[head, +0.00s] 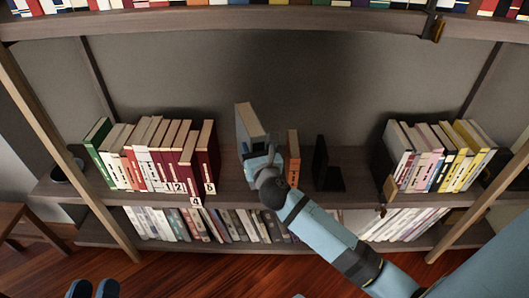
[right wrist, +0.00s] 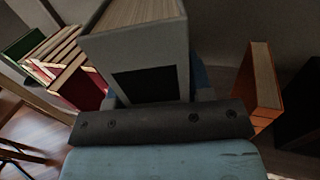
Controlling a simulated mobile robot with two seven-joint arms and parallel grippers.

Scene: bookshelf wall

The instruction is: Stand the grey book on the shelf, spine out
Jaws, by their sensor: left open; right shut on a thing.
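The grey book (head: 250,122) is upright in my right gripper (head: 262,158), over the middle shelf (head: 230,190), in the gap between a dark red book and an orange book (head: 293,158). In the right wrist view the grey book (right wrist: 180,45) shows its page edges on top and a side with a dark label facing the camera. The right gripper is shut on it; its fingers are mostly hidden. I cannot tell whether the book's bottom touches the shelf. My left gripper (head: 93,289) is open and empty at the bottom left, away from the shelf.
A row of books (head: 150,155) stands left of the gap, ending with the dark red book (head: 207,155). A black bookend (head: 324,165) stands right of the orange book. More books (head: 440,155) stand farther right. A shelf board (head: 220,20) runs above; a lower shelf holds more books.

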